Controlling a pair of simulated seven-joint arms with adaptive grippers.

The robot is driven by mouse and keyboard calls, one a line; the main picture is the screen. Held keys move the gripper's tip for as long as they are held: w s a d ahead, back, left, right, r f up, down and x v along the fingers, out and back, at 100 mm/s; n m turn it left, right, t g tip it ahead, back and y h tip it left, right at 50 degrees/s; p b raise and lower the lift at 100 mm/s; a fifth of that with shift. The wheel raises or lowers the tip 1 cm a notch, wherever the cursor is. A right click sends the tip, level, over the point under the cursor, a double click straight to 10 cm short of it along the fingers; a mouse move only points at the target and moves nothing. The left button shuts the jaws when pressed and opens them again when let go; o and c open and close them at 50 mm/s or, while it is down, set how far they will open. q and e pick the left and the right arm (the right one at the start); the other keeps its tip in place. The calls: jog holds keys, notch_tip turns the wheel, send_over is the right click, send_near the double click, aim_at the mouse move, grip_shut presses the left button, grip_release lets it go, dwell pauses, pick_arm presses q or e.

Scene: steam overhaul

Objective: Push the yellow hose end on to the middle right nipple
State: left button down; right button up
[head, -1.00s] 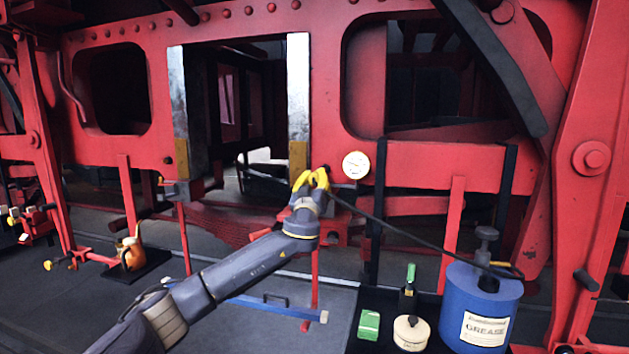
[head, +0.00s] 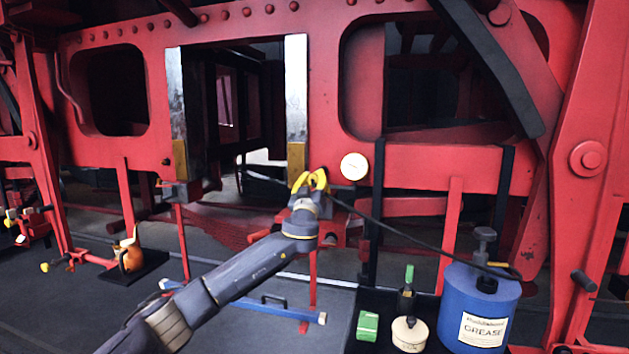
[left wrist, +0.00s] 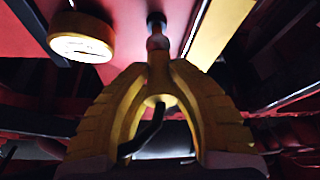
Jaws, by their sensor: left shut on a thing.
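My left gripper (head: 311,181) has yellow fingers and is up against the red frame plate, just left of the round gauge. In the left wrist view its fingers (left wrist: 158,72) are shut on the yellow hose end (left wrist: 157,101), with the black hose bending down below it. A short metallic nipple (left wrist: 157,43) with a dark base stands out from the red plate, in line with the fingertips. The fingers cover the junction, so I cannot tell whether the hose end is on it. The black hose (head: 400,232) runs right towards the grease drum. My right gripper is out of view.
The white gauge (head: 354,166) is close right of the gripper; it also shows in the left wrist view (left wrist: 80,37). A blue grease drum (head: 478,305), a green box (head: 367,325) and a round tin (head: 410,333) stand on a dark tray at lower right.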

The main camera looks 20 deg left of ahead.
pick_arm(q)
jog(key=shift+w, duration=1.5)
jog(key=c, duration=1.2)
grip_release()
